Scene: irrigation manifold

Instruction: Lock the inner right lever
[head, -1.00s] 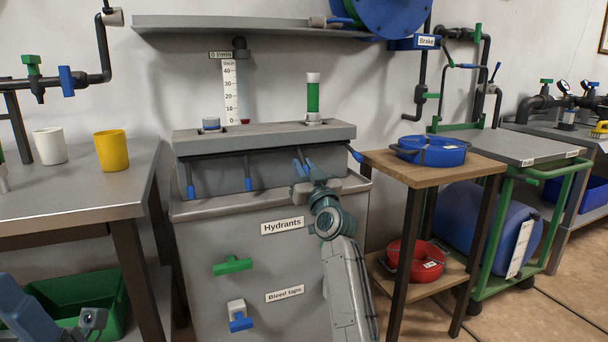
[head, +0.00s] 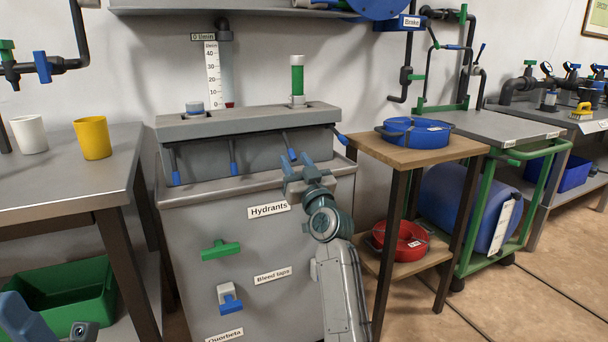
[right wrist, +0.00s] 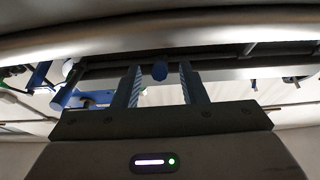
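A grey manifold block (head: 245,124) stands on a grey cabinet, with several blue-tipped levers along its front. The inner right lever (head: 290,153) hangs down from the front, its blue tip just above my right gripper (head: 306,165). In the right wrist view the right gripper (right wrist: 160,88) is open, and the round blue end of a lever (right wrist: 159,71) shows between its two fingers, with gaps on both sides. The inner left lever (head: 233,165) and outer left lever (head: 175,170) hang down. The outer right lever (head: 342,136) slants out to the right.
A wooden stand (head: 420,153) with a blue coil (head: 416,131) is close to the right of the cabinet. A metal table (head: 60,175) with a white cup (head: 29,134) and a yellow cup (head: 92,138) is on the left. A shelf (head: 230,10) hangs above.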

